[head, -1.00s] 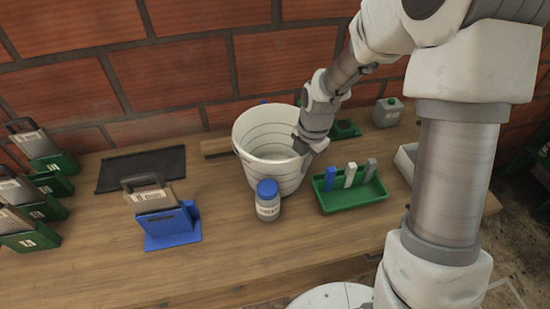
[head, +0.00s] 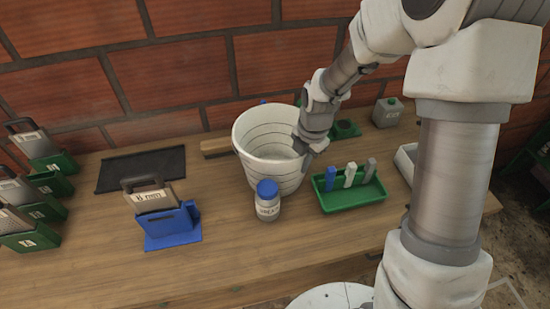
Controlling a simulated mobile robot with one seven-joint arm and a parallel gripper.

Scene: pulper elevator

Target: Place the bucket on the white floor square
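The bucket (head: 262,150) is white with dark rings and stands upright on the wooden workbench. My gripper (head: 308,148) reaches down from the upper right to the right side of the bucket's rim. Its fingers are small and partly hidden against the rim, so I cannot tell whether they are open or shut on it. A thin white outline (head: 516,292) on the floor at the lower right, beyond the bench, seems to be part of the white floor square; the rest is hidden or out of frame.
A blue-capped bottle (head: 268,204) stands close in front of the bucket. A green tray (head: 350,197) with three small pieces is to its right. A blue holder (head: 170,225) and dark mat (head: 142,169) are left. A brick wall (head: 190,75) rises behind.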

